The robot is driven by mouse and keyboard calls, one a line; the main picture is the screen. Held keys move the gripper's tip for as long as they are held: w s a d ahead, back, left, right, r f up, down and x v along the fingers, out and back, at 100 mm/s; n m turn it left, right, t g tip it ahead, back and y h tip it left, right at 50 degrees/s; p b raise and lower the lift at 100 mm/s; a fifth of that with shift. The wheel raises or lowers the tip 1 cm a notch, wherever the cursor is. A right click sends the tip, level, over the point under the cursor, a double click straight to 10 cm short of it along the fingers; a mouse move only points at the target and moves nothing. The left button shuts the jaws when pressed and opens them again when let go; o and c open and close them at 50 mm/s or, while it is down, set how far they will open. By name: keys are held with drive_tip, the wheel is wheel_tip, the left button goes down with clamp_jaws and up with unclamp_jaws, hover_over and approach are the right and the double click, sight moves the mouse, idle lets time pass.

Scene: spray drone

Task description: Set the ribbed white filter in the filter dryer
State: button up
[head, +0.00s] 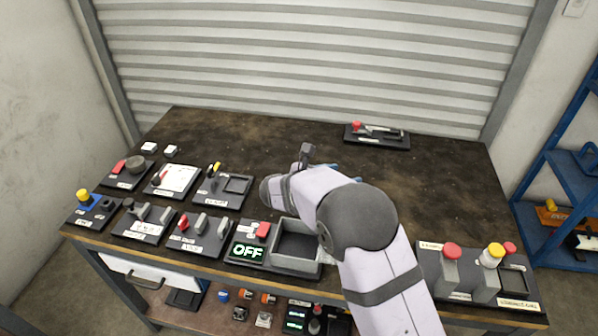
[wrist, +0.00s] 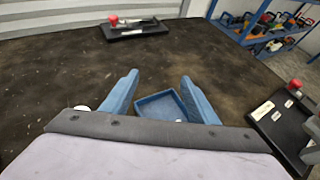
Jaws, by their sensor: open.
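My gripper (wrist: 159,76) is open, its two blue fingers apart and nothing between their tips. In the head view my arm hides most of it. A blue tray (wrist: 158,101) lies on the table beyond the palm in the wrist view, with a small white thing (wrist: 179,119) at its near side, partly hidden. A white round piece (wrist: 82,108) shows just left of the left finger. I cannot tell which white piece is the ribbed filter. A unit with a lit OFF display (head: 247,251) and an open grey bin (head: 296,262) stands at the front; its label is unreadable.
Several switch panels (head: 142,224) fill the left front. Two white blocks (head: 149,147) lie at the back left. A black tray (head: 360,142) with a red-knobbed tool is at the back, and a button panel (head: 514,283) at the right front. The right middle is clear.

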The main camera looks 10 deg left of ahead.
drive_tip(key=d+m+g+p, duration=0.1)
drive_tip(key=m, duration=0.2)
drive_tip(key=w+d+f+m+g+y, duration=0.1)
drive_tip(key=m+g, duration=0.1)
drive_tip(key=m, duration=0.1)
drive_tip(key=w+d+f+m+g+p, duration=0.1)
drive_tip(key=m+g, duration=0.1)
drive_tip(key=m, duration=0.1)
drive_tip(key=shift+f+m+p, duration=0.15)
drive_tip(key=shift+m+p, duration=0.15)
drive_tip(key=shift+m, duration=0.1)
drive_tip(key=a+m+y, duration=0.1)
drive_tip(key=a+m, duration=0.1)
drive_tip(key=a, duration=0.1)
drive_tip(key=a+m+g+y, duration=0.1)
drive_tip(key=a+m+y, duration=0.1)
drive_tip(key=a+m, duration=0.1)
drive_tip(key=shift+f, duration=0.2)
drive_tip(key=shift+w+a+f+m+g+y, duration=0.1)
drive_tip(key=shift+a+m+y, duration=0.55)
drive_tip(key=shift+a+m, duration=1.1)
drive_tip(key=shift+w+a+f+m+g+y, duration=0.1)
drive_tip(key=shift+a+m+y, duration=0.85)
drive_tip(key=shift+m, duration=1.35)
drive_tip(key=shift+w+a+m+g+y, duration=0.1)
drive_tip(key=shift+a+m+y, duration=0.3)
drive_tip(key=shift+a+m, duration=1.5)
drive_tip(key=shift+d+f+p, duration=0.1)
drive_tip(key=shift+d+p, duration=0.1)
drive_tip(key=shift+p, duration=0.1)
